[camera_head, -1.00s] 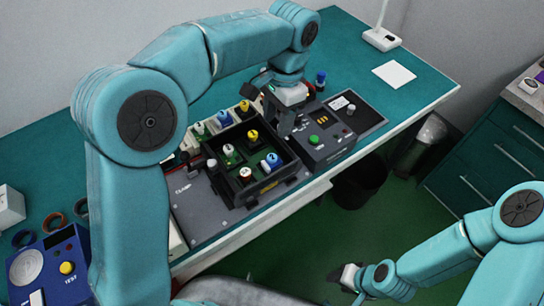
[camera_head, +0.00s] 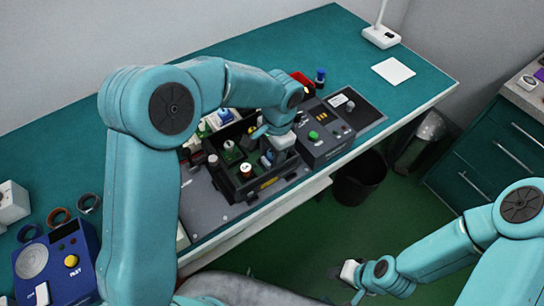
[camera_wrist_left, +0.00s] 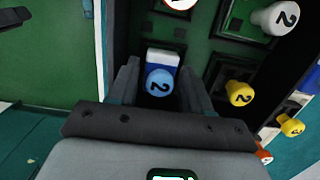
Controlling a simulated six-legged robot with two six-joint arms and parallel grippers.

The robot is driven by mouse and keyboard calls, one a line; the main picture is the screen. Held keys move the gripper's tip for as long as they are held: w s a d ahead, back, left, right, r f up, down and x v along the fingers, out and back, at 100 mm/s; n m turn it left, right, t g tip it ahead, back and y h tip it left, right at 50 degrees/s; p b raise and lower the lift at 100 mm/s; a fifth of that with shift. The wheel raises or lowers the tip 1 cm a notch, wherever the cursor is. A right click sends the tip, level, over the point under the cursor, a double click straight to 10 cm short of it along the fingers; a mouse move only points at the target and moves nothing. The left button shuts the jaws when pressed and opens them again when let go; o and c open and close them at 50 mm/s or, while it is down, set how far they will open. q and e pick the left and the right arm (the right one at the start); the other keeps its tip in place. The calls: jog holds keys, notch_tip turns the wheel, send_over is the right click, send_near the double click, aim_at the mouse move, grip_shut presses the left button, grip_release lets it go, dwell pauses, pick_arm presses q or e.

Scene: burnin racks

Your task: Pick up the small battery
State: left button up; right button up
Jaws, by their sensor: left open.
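A small battery with a round blue cap marked 2 (camera_wrist_left: 160,82) stands in the dark tray, between the fingers of my left gripper (camera_wrist_left: 161,72) in the wrist view. The fingers are open on either side of it, and I cannot tell whether they touch it. In the head view my left gripper (camera_head: 268,150) is low over the right part of the tray (camera_head: 240,190) and hides most of that battery. My right gripper (camera_head: 347,276) hangs out over the floor, away from the bench; its jaw opening is unclear.
Other capped cells are close by, including a white one (camera_wrist_left: 275,18) and a yellow one (camera_wrist_left: 239,93). The tray wall is near the gripper. A dark tester with a green button (camera_head: 314,135) stands to the right. A blue device (camera_head: 58,263) is at the left.

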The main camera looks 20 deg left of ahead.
pick_arm(q)
jog(key=shift+s+r, duration=0.1)
jog(key=c, duration=0.9)
jog(key=shift+o, duration=0.2)
